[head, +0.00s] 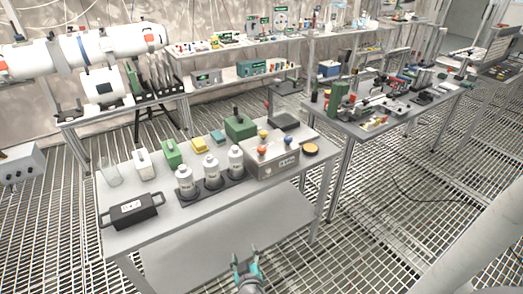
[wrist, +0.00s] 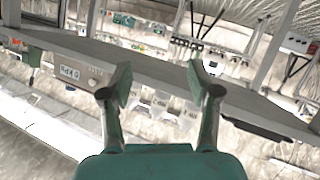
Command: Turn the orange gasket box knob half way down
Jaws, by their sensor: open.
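A grey metal box (head: 272,165) with several coloured knobs on top stands at the right part of the near table in the head view. How far each knob is turned is too small to tell. My gripper (head: 246,256) is open and empty in front of the table's near edge, well short of the box. In the wrist view its two fingers (wrist: 162,82) are spread with nothing between them; I cannot make out the knobs there.
The near table (head: 175,238) also bears white bottles (head: 211,172) on a dark tray, a black case (head: 134,210), a green box (head: 240,127) and a round orange-topped item (head: 310,150). In the wrist view a grey table edge (wrist: 150,70) crosses behind the fingers.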

